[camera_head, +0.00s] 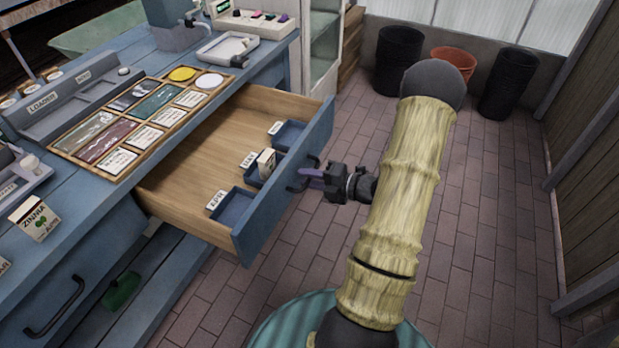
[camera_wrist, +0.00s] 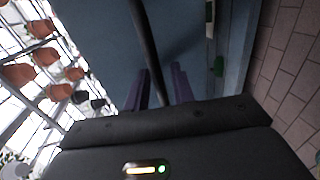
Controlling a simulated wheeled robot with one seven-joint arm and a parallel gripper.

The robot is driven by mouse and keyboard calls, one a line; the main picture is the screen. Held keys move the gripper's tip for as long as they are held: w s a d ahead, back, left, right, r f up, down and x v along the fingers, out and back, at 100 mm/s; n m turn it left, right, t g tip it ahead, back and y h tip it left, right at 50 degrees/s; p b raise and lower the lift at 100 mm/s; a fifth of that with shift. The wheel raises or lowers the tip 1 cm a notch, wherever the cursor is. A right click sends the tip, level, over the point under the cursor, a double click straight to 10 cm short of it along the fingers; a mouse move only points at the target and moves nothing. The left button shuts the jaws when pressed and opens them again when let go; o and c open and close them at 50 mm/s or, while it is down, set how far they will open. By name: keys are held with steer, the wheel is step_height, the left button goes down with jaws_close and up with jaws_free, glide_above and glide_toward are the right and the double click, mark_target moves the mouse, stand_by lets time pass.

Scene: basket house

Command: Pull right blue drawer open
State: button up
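The right blue drawer (camera_head: 285,195) stands pulled far out of the blue bench in the head view, its wooden inside showing. Its dark bar handle (camera_head: 296,187) is on the front panel. My gripper (camera_head: 312,174), with purple fingers, is at this handle. In the wrist view the handle bar (camera_wrist: 146,40) runs down between my two fingers (camera_wrist: 163,85). The fingers stand apart with a gap visible beside the bar, so they are around it rather than clearly clamped on it.
Small blue trays (camera_head: 236,207) with labels and a small packet (camera_head: 266,163) lie in the drawer. Another drawer handle (camera_head: 54,306) is at lower left. Dark bins (camera_head: 398,60) and an orange bin (camera_head: 454,62) stand at the back. The brick floor (camera_head: 480,230) to the right is clear.

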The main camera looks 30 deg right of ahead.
steer(key=p+v, duration=0.2)
steer(key=v, duration=1.5)
steer(key=shift+s, duration=0.2)
steer(key=shift+w+d, duration=0.1)
